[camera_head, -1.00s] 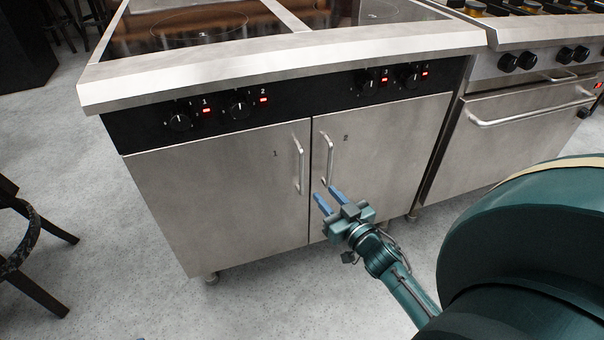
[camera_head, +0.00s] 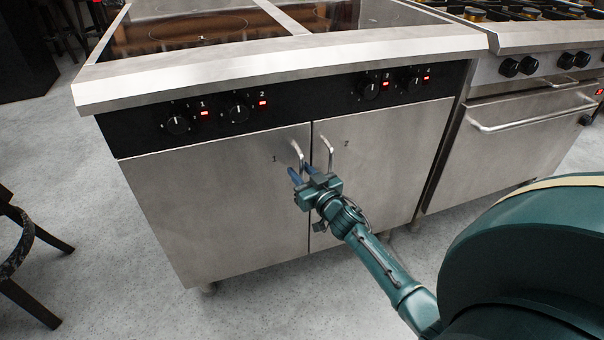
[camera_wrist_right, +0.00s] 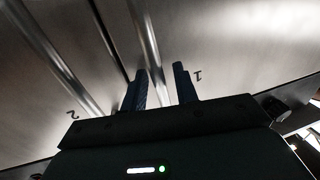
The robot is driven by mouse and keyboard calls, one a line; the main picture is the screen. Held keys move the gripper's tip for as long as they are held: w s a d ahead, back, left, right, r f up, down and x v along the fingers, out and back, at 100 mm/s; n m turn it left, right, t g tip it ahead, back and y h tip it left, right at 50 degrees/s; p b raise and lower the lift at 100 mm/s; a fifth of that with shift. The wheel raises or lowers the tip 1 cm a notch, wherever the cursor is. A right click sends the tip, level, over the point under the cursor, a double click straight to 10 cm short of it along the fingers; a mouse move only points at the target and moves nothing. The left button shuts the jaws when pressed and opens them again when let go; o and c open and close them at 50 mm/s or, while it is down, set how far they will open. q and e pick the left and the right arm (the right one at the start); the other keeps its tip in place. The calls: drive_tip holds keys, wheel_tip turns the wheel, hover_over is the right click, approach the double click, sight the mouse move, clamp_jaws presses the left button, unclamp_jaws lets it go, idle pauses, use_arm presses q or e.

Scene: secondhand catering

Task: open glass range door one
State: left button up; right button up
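Glass range door one (camera_head: 215,205) is the left steel door of the range, marked 1, and looks closed. Its vertical bar handle (camera_head: 297,149) is by the door's right edge; the handle also shows in the right wrist view (camera_wrist_right: 145,32). My right gripper (camera_head: 300,171) is open, its blue fingers at the handle's lower part. In the right wrist view the gripper (camera_wrist_right: 163,80) has its fingers apart, and the handle runs down between them. I cannot tell whether they touch it. The handle's lower end is hidden by the gripper. My left gripper is not in view.
Door two (camera_head: 385,160) with its own handle (camera_head: 328,152) is close on the right. Knobs (camera_head: 238,112) and red lights line the panel above. Another oven (camera_head: 530,130) stands at the right. A dark chair (camera_head: 25,255) stands on the left floor; floor before door one is clear.

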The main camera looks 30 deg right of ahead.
clamp_jaws()
drive_tip(key=shift+s, duration=0.1)
idle(0.5)
